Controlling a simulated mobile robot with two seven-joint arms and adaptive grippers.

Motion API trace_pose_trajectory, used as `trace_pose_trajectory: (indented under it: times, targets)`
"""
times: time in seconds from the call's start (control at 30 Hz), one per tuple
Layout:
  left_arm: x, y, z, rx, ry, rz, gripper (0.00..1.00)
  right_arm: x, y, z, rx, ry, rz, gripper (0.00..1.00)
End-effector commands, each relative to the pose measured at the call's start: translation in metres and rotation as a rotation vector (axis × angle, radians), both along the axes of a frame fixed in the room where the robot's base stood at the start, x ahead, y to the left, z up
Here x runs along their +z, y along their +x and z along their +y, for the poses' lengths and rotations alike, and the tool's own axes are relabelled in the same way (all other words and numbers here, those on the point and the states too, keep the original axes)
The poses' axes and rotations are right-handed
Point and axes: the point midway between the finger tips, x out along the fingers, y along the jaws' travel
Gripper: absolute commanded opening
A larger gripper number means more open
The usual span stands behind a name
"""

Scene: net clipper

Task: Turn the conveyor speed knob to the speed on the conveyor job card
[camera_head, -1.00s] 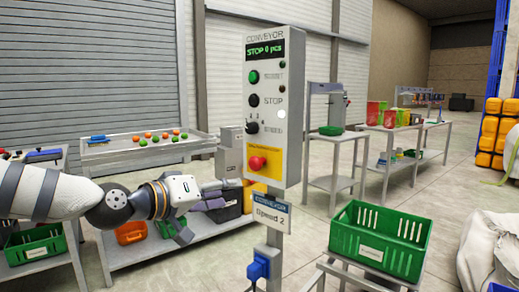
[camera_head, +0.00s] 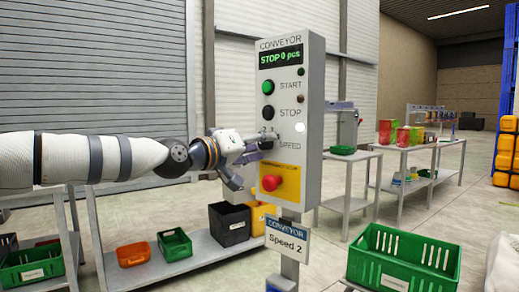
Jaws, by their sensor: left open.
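The grey conveyor control box (camera_head: 311,110) stands on a post, with a display reading "STOP 0 pcs". Below it are a green START button (camera_head: 268,87), a black STOP button (camera_head: 268,112) and the SPEED knob, which is mostly hidden behind my gripper. A red emergency button (camera_head: 271,183) sits on a yellow plate. The job card (camera_head: 287,240) below reads "CONVEYOR Speed 2". My left gripper (camera_head: 254,158) is open at the left side of the box, by the knob; I cannot tell whether it touches it. My right gripper is not in view.
A green crate (camera_head: 404,257) stands at the front right. A low shelf at left holds an orange bin (camera_head: 133,255), a small green bin (camera_head: 174,243) and a black bin (camera_head: 230,224). Worktables (camera_head: 345,187) stand behind at right. Floor between them is clear.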

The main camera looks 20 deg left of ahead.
Motion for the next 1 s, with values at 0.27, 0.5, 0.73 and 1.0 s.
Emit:
trace_pose_trajectory:
  times: [0.27,0.5,0.73,1.0]
  targets:
    - [0.002,-0.0003,-0.0001,0.0,0.0,-0.002,0.31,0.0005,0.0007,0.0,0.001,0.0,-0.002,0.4]
    - [0.0018,-0.0004,-0.0001,0.0,0.0,-0.002,0.0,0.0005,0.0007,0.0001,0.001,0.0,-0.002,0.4]
    - [0.0019,-0.0004,-0.0001,0.0,0.033,-0.017,0.0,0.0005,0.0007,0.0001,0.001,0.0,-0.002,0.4]
    - [0.002,-0.0004,-0.0002,0.0,0.186,-0.089,0.0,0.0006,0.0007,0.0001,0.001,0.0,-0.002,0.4]
